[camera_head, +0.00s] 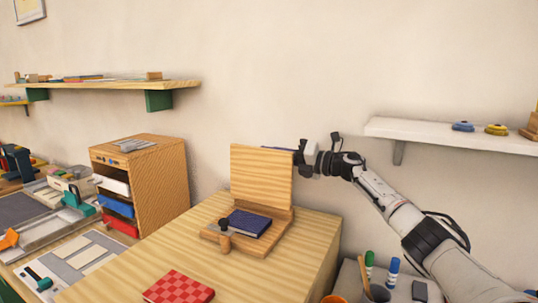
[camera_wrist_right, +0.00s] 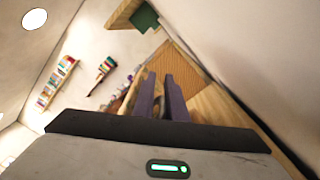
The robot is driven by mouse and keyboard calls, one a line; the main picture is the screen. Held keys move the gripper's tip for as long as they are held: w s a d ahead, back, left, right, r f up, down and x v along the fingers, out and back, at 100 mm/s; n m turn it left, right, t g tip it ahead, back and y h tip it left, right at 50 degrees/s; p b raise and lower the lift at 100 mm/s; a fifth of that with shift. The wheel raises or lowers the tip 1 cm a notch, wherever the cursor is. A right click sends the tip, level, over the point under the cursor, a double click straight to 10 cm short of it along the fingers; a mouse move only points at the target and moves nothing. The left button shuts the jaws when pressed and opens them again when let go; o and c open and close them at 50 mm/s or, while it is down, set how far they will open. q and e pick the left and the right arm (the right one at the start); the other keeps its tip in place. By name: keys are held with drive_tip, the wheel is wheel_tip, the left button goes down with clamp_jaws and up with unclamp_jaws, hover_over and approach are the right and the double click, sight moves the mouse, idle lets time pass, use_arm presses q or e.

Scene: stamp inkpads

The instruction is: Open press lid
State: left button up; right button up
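The press stands on the wooden cabinet. Its light wood lid (camera_head: 262,178) is raised, close to upright, at the rear of the wooden press base (camera_head: 224,243). My left gripper is out of view.
A red checkered book (camera_head: 179,288) lies on the cabinet top (camera_head: 135,268) in front of the press. A drawer unit (camera_head: 160,180) stands left. A white wall shelf (camera_head: 450,136) is above my right arm. Pens and a cup (camera_head: 377,293) stand at lower right.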

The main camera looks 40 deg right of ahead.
drive_tip(key=o, duration=0.3)
drive_tip(key=shift+d+f, duration=0.15)
drive_tip(key=shift+f, duration=0.65)
drive_tip(key=shift+r, duration=0.15)
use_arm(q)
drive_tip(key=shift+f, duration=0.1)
